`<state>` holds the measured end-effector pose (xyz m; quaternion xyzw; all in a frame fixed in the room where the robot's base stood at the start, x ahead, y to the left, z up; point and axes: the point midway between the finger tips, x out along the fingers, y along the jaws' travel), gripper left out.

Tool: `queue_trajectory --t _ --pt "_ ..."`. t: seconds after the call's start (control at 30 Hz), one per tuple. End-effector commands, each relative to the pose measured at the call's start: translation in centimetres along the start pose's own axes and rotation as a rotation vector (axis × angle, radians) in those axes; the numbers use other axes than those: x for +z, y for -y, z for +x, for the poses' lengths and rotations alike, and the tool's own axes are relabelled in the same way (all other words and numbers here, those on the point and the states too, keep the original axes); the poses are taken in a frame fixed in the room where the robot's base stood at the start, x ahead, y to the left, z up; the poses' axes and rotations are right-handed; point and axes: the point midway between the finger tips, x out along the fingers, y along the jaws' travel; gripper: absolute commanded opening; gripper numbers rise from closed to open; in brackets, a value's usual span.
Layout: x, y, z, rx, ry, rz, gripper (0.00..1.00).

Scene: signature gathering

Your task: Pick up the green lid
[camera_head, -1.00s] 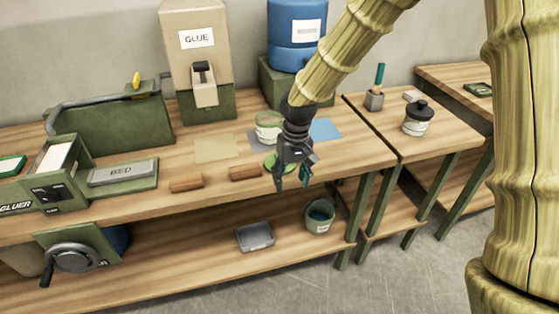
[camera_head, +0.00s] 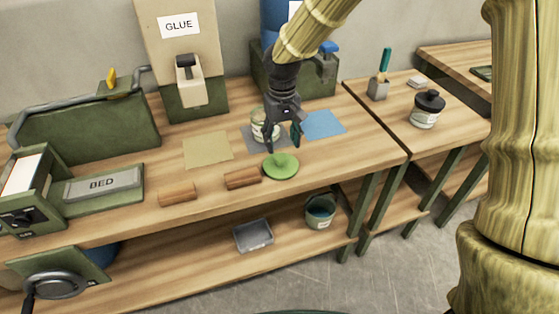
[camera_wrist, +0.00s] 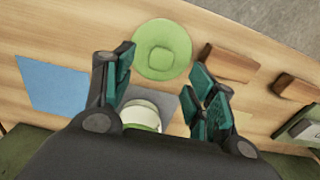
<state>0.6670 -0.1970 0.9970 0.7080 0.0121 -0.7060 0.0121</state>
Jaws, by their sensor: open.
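The green lid (camera_head: 281,165) is a round disc with a raised centre, lying flat near the front edge of the wooden bench. In the wrist view the green lid (camera_wrist: 162,49) lies beyond my fingertips, roughly in line with the gap between them. My gripper (camera_head: 283,142) is open and empty, above the bench, and in the head view it appears just behind the lid. In the wrist view my gripper (camera_wrist: 163,75) has its teal-padded fingers spread apart. A white jar with a green rim (camera_head: 262,125) stands behind my gripper, which partly hides it.
Two brown blocks (camera_head: 242,179) lie left of the lid. Tan, grey and blue sheets (camera_head: 323,124) lie on the bench. A glue dispenser (camera_head: 190,75) stands at the back. A black-lidded jar (camera_head: 426,109) is on the right table. The lower shelf holds a tray and a bucket.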

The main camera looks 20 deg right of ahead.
Motion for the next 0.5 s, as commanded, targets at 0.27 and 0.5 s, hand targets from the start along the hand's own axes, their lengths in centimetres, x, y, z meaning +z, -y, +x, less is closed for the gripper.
queue_trajectory --t 0.27,0.5 --pt "0.0 0.0 2.4 0.000 0.002 0.000 0.56" --pt "-0.1 0.2 3.7 0.000 0.003 0.000 0.56"
